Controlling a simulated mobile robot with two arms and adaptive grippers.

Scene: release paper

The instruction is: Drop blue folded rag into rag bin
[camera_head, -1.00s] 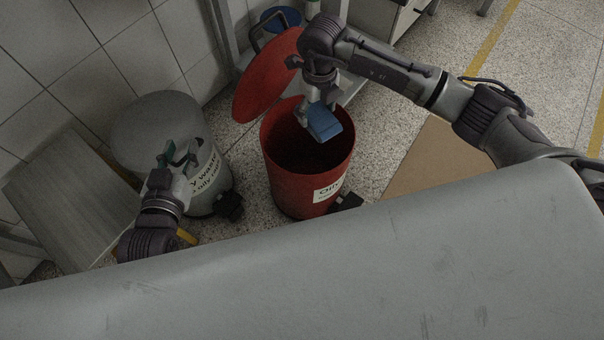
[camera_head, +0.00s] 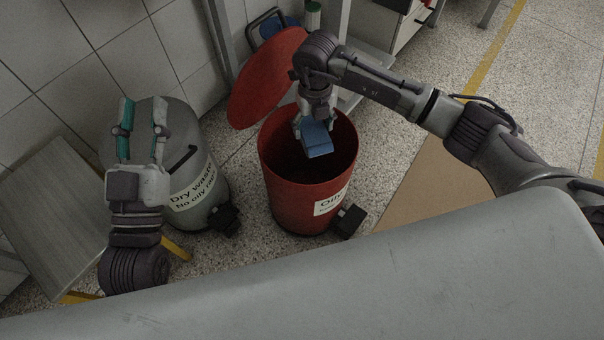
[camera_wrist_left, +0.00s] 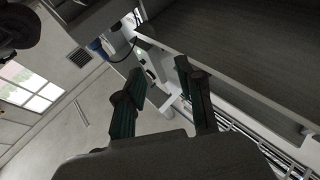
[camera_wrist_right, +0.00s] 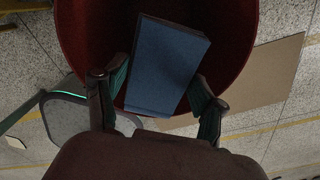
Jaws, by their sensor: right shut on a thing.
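The blue folded rag (camera_head: 317,140) is held in my right gripper (camera_head: 316,122), over the open mouth of the red bin (camera_head: 290,200). In the right wrist view the rag (camera_wrist_right: 168,65) lies between the fingers of the right gripper (camera_wrist_right: 157,100), with the dark red bin interior (camera_wrist_right: 85,30) behind it. The bin's label begins with "Oily"; the rest is hard to read. Its red lid (camera_head: 265,78) is tilted up behind it. My left gripper (camera_head: 142,115) is open and empty, in front of the grey bin. Its spread fingers also show in the left wrist view (camera_wrist_left: 160,95).
A closed grey bin (camera_head: 205,160) labelled "Dry waste, No oily rags" stands left of the red one. Both bins have black pedals. A grey-brown board or bench (camera_head: 55,215) is at left. Cardboard (camera_head: 425,190) lies on the floor at right.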

